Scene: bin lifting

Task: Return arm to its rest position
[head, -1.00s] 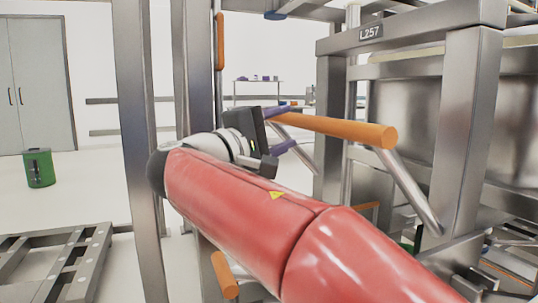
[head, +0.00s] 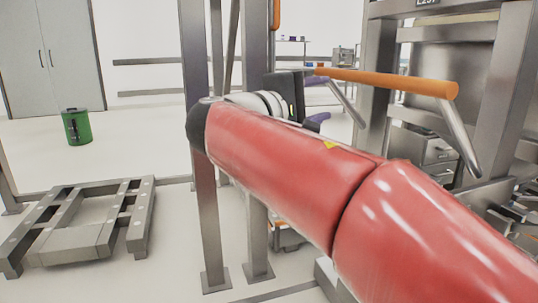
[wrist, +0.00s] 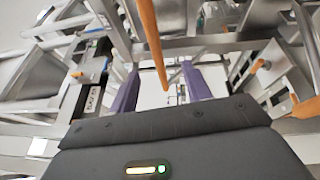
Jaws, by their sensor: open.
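My red arm crosses the head view from the lower right. My gripper (head: 318,101) is at its far end, in the middle of the picture, with two purple fingers apart. The fingers also show in the wrist view (wrist: 160,85), spread with nothing held. An orange handle bar (head: 395,80) on a metal strut runs rightward from near the upper finger. In the wrist view the orange bar (wrist: 150,38) appears in the gap between the fingers. I cannot tell how far it lies from them. My arm hides part of the frame and floor behind it.
Steel posts (head: 205,225) stand close behind and left of my arm. A metal rack structure (head: 500,100) fills the right side. A low slatted metal platform (head: 135,235) lies on the floor at left. A green bin (head: 76,127) stands farther back, with open floor around it.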

